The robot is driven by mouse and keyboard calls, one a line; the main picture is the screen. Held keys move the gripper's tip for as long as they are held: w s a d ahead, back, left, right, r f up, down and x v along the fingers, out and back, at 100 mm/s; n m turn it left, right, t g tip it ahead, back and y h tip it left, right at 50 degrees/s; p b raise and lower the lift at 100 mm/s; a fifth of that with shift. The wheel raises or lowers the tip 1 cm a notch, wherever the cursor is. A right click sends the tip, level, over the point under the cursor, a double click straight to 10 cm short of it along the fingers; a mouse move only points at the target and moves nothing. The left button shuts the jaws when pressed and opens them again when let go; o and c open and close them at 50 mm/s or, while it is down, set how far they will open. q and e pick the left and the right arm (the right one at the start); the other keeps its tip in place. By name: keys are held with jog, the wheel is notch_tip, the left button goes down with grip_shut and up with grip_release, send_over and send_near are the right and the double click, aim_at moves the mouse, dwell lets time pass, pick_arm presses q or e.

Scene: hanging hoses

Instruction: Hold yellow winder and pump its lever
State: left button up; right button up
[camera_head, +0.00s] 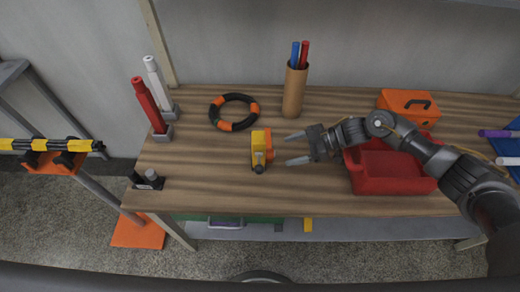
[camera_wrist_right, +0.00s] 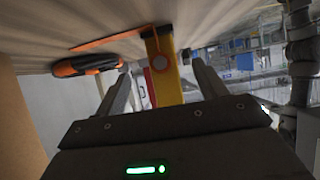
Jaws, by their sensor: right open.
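The yellow winder (camera_head: 259,148) stands on the wooden table, left of the table's middle, with an orange part on its right side and a grey piece, perhaps its lever, at its front. My right gripper (camera_head: 289,149) is open and empty just to the right of the winder, its fingers pointing left at it. In the right wrist view the winder (camera_wrist_right: 165,75) shows ahead between the two spread fingers (camera_wrist_right: 158,95), with an orange-red round part on it. The fingers do not touch it as far as I can tell. My left gripper is not in view.
A black-and-orange ring (camera_head: 234,112) lies behind the winder. A brown cup with pens (camera_head: 294,92) stands at the back. A red bin (camera_head: 385,180) and an orange box (camera_head: 408,105) are on the right. Red and white sticks (camera_head: 150,106) stand on the left. The table front is clear.

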aim_at(271, 156)
jog(key=b+x, duration=0.3)
jog(key=x, duration=0.5)
jog(key=shift+b+x, duration=0.35)
jog(key=shift+x, duration=0.55)
jog(key=c, duration=0.8)
